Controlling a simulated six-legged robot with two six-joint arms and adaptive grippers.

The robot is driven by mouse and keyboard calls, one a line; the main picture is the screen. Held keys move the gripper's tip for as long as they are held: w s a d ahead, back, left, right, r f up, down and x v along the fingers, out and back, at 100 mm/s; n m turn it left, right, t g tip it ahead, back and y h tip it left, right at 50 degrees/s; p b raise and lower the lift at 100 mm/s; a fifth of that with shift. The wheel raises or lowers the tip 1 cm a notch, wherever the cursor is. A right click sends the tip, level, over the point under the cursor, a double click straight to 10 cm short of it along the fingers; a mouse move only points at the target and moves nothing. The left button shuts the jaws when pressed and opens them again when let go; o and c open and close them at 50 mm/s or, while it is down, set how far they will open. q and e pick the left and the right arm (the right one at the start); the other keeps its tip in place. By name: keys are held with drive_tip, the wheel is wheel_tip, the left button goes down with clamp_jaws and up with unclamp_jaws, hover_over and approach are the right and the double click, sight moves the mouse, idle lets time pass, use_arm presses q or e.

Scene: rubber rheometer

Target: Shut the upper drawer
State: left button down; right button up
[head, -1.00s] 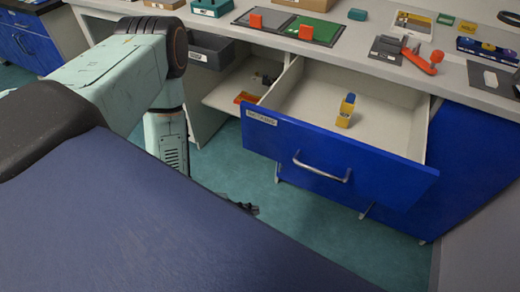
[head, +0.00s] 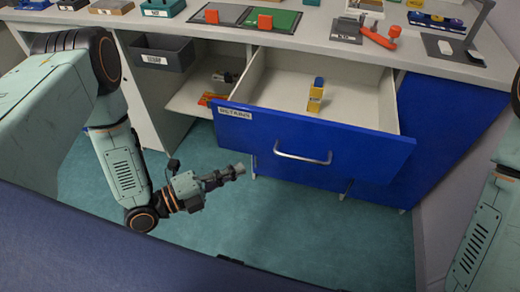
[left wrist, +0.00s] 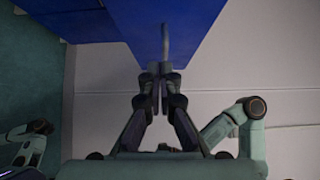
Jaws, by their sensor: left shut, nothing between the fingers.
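The upper drawer (head: 325,152) has a blue front with a white label and stands pulled well out. Its silver handle (head: 303,158) is on the front. A yellow and blue item (head: 316,95) stands inside the drawer on its pale floor. My left gripper (head: 240,170) is shut and empty, in front of the drawer and left of the handle. In the left wrist view, its closed fingertips (left wrist: 157,70) point toward the grey handle (left wrist: 165,42) and the blue drawer front (left wrist: 125,20). I cannot tell whether they touch. My right gripper is out of view.
The worktop (head: 335,55) above holds mats with red blocks, tools and a stand lamp (head: 465,45). Left of the drawer are a dark grey bin (head: 162,52) and an open shelf (head: 195,98). Green floor is clear before the cabinet.

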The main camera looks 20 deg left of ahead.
sight(262, 149)
use_arm(q)
drive_tip(key=w+d, duration=0.1)
drive_tip(key=w, duration=0.1)
drive_tip(key=w+d+b, duration=0.1)
drive_tip(key=w+d, duration=0.1)
drive_tip(key=w, duration=0.1)
drive_tip(key=w+d+b, duration=0.1)
drive_tip(key=w, duration=0.1)
drive_tip(key=shift+w+d+f, duration=0.1)
drive_tip(key=shift+w+d, duration=0.15)
drive_tip(key=shift+w, duration=0.05)
drive_tip(key=shift+w+b, duration=0.35)
drive_tip(key=shift+w, duration=0.15)
